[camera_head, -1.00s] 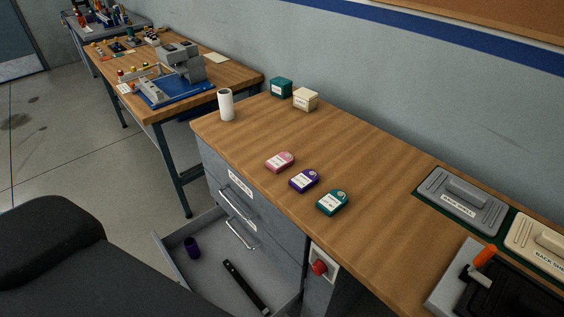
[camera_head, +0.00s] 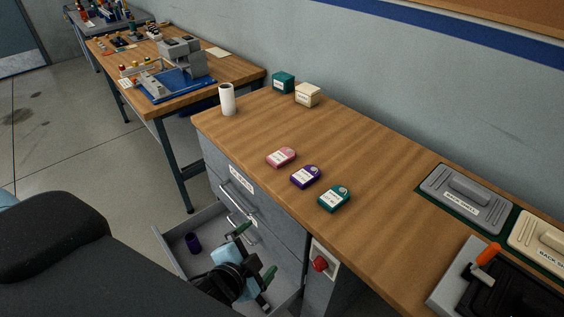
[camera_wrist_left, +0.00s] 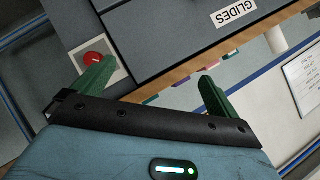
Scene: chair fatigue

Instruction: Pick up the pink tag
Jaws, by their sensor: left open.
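The pink tag (camera_head: 281,157) lies flat on the wooden bench top near its front edge, leftmost in a row with a purple tag (camera_head: 305,176) and a teal tag (camera_head: 333,198). My left gripper (camera_head: 254,253) is in front of the drawers, over the open bottom drawer, lower than the bench top and well apart from the pink tag. In the left wrist view its green fingers (camera_wrist_left: 156,74) are spread with nothing between them. Small coloured bits at the bench edge there are too small to tell surely. My right gripper is not in view.
A white cylinder (camera_head: 227,100), teal box (camera_head: 283,83) and cream box (camera_head: 307,95) stand farther back. A red button (camera_head: 320,263) is on the bench front.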

